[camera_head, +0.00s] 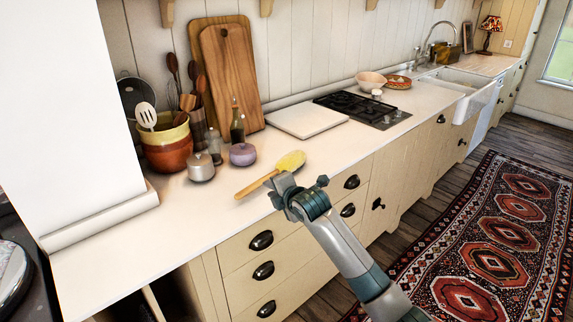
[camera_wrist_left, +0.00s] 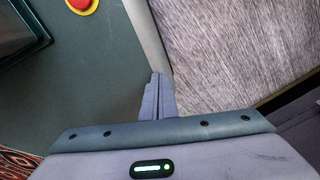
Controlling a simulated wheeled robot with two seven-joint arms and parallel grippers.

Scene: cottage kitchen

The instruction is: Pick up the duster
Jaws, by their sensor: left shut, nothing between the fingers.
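The duster, with a fluffy yellow head (camera_head: 291,160) and a wooden handle (camera_head: 256,185), lies on the white counter near its front edge in the head view. My right gripper (camera_head: 280,186) is at the counter edge, just in front of the duster. It overlaps the duster's near side in the picture, where the handle meets the head. I cannot tell whether it touches the duster or whether its fingers are open or shut. My left gripper (camera_wrist_left: 157,82) shows in the left wrist view, with its fingers together and nothing between them. The duster is not in that view.
A silver pot (camera_head: 201,168), a purple pot (camera_head: 243,155), a dark bottle (camera_head: 237,125) and a utensil crock (camera_head: 166,148) stand behind the duster. A white board (camera_head: 306,118) and a hob (camera_head: 365,109) lie farther right. Drawers with dark handles are below the counter.

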